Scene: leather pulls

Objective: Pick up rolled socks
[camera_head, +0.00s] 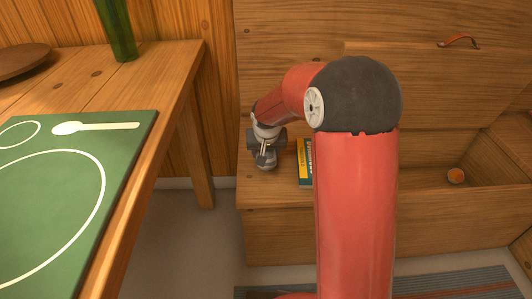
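A small round orange thing (455,176) lies in the open wooden compartment at the right. It may be the rolled socks, but it is too small to tell. No other thing like rolled socks shows. My gripper (265,164) points down over the left end of the wooden bench, well to the left of the orange thing. The fingers are small and dark, so whether they are open or shut does not show. My red arm hides the middle of the bench.
Books (304,162) with yellow and teal covers lie on the bench just right of my gripper. A wooden table (172,72) with a green placemat (128,150) stands at the left. A leather pull (459,40) is on the wooden panel behind. A striped rug (440,286) lies in front.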

